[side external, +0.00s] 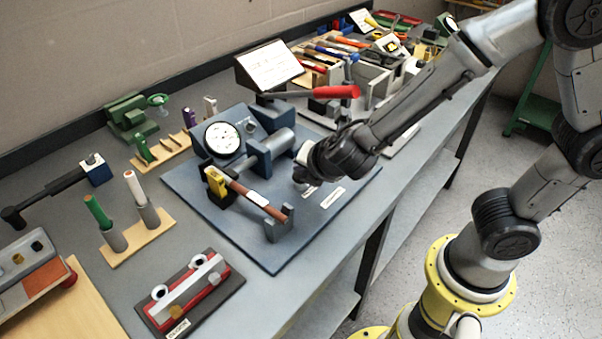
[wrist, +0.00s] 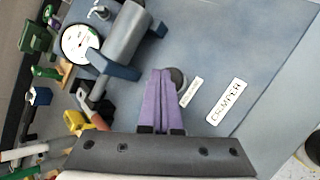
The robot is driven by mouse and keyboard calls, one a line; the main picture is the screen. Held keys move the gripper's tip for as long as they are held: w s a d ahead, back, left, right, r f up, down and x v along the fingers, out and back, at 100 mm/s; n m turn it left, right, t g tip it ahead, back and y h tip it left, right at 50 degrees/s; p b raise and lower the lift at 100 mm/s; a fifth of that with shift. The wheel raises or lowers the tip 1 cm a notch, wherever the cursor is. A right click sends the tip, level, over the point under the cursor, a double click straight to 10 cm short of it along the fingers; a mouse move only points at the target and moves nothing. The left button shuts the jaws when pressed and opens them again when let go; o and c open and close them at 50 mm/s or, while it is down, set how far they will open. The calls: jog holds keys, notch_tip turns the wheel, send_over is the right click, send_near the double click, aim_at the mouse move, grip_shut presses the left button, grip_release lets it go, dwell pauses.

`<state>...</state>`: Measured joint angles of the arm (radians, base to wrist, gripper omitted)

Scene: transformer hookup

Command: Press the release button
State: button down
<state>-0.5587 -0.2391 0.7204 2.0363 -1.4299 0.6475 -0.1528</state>
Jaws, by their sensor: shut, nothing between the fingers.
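My gripper (wrist: 162,74), with two purple fingers, is shut and empty in the wrist view. It points down at the blue base plate (wrist: 235,45). A dark round button (wrist: 180,76) shows just right of the fingertips, partly hidden behind them, beside a small white label (wrist: 191,92) too blurred to read surely. I cannot tell whether the fingertips touch the button. In the side external view my gripper (side external: 302,176) is low over the plate (side external: 335,222), near the small label (side external: 310,190); the button is hidden there.
A grey cylinder in blue supports (side external: 272,150) and a round dial gauge (side external: 223,138) stand left of my gripper. A CRIMPER label (wrist: 229,101) lies flat. The plate's right part is clear.

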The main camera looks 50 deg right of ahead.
jog(key=shift+f, duration=0.4)
dwell(0.5)
jog(key=shift+r, duration=3.35)
